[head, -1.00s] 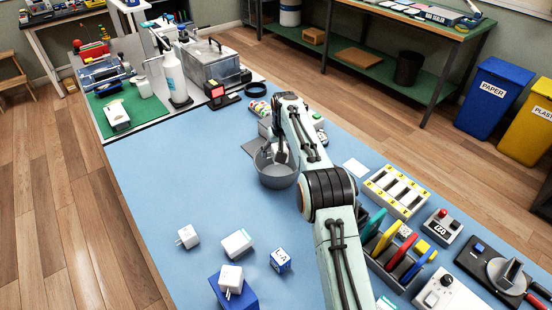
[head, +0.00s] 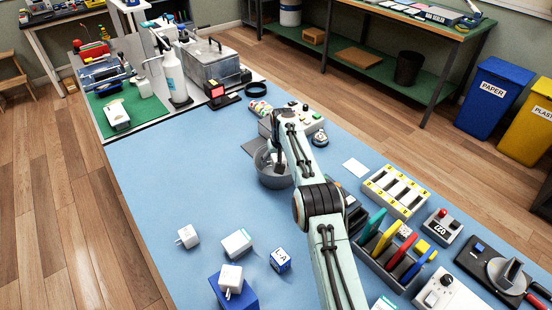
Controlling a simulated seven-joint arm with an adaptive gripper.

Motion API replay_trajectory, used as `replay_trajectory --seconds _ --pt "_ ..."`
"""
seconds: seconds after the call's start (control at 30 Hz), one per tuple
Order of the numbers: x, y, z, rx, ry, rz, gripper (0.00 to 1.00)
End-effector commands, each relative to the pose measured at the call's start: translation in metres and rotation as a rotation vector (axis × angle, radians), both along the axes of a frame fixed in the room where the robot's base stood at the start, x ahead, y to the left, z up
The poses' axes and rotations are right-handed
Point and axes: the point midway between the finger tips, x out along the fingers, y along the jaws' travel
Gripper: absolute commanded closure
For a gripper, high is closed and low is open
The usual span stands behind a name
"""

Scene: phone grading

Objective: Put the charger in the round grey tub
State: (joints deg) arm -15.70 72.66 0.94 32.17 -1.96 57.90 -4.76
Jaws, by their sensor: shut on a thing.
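The round grey tub (head: 274,181) stands on the blue mat near the middle of the head view. My gripper (head: 278,164) reaches down over its opening, with the fingers at or below the rim. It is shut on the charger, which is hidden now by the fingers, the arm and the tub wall. I cannot tell whether it touches the tub floor.
White plug blocks (head: 187,237) and (head: 237,243) lie at the front, with another white plug (head: 231,278) on a blue box (head: 239,294). A rack of coloured slabs (head: 389,257) stands right. The mat's left is clear.

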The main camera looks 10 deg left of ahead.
Motion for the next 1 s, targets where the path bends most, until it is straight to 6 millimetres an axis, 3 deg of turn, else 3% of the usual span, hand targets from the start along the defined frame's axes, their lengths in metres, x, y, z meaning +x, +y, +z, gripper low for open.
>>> replay_trajectory --seconds 0.3,0.33,0.4,0.77,1.0 --pt "0.000 0.000 -0.007 0.000 -0.001 0.000 0.77" --pt "0.000 0.000 -0.007 0.000 0.000 0.000 0.30" --pt "0.000 0.000 -0.007 0.000 0.000 0.000 0.13" --pt "0.000 0.000 -0.004 0.000 -0.001 0.000 0.13" --pt "-0.008 -0.003 0.035 0.001 -0.002 0.000 0.13"
